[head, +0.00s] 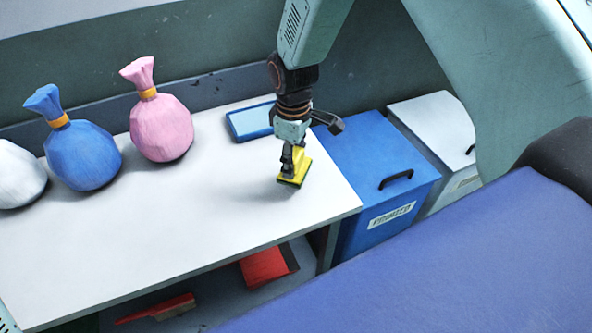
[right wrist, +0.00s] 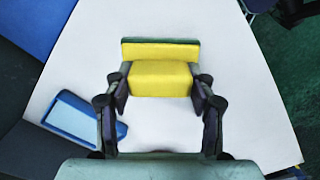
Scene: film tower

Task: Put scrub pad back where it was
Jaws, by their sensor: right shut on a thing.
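The scrub pad (head: 297,168) is yellow with a dark green layer. My right gripper (head: 292,162) is shut on it near the right end of the white table (head: 190,215). In the right wrist view the pad (right wrist: 160,78) sits between the two fingers of the gripper (right wrist: 160,92), yellow side towards the camera and green strip beyond. I cannot tell whether the pad touches the table top. A blue tray with a pale inside (head: 250,122) lies on the table behind the gripper, apart from the pad; it also shows in the right wrist view (right wrist: 84,118). My left gripper is not in view.
White (head: 18,175), blue (head: 83,155) and pink (head: 161,127) tied bags stand at the table's left and back. A blue bin (head: 375,175) and a white bin (head: 437,125) stand right of the table. A red dustpan (head: 265,266) and brush (head: 155,309) lie below. The table's middle is clear.

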